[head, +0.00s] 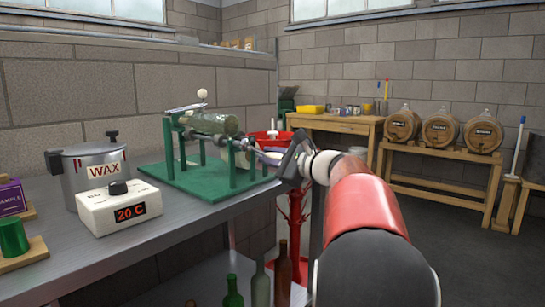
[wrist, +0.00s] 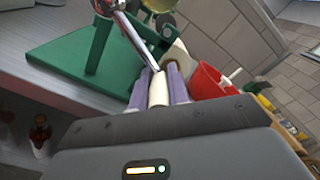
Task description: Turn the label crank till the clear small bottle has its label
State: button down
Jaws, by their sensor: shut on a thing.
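The labelling machine (head: 205,180) is a green frame on a green base, standing on the grey bench. The clear small bottle (head: 213,123) lies on its side across the top of the frame; I cannot make out a label on it. A pale label roll (head: 243,157) sits at the machine's right end, and it also shows in the wrist view (wrist: 178,54). My gripper (head: 274,158) is at the right end of the machine. In the wrist view its purple-padded fingers (wrist: 159,90) are shut on the cream handle of the label crank (wrist: 158,88), whose metal arm runs up and left.
A wax pot (head: 97,168) and a white temperature box (head: 118,208) stand left of the machine. A red tub (head: 268,138) is behind my gripper. Several bottles (head: 260,285) stand below the bench edge. Barrels (head: 440,128) are on a far rack.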

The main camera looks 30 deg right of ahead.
jog(key=shift+s+a+f, duration=0.1)
jog(key=shift+a+f, duration=0.2)
jog(key=shift+a, duration=0.05)
dwell(0.4)
jog(key=c, duration=1.3)
grip_release()
jog(key=shift+c, duration=0.2)
jog(key=b+v, duration=0.1)
jog(key=v, duration=0.7)
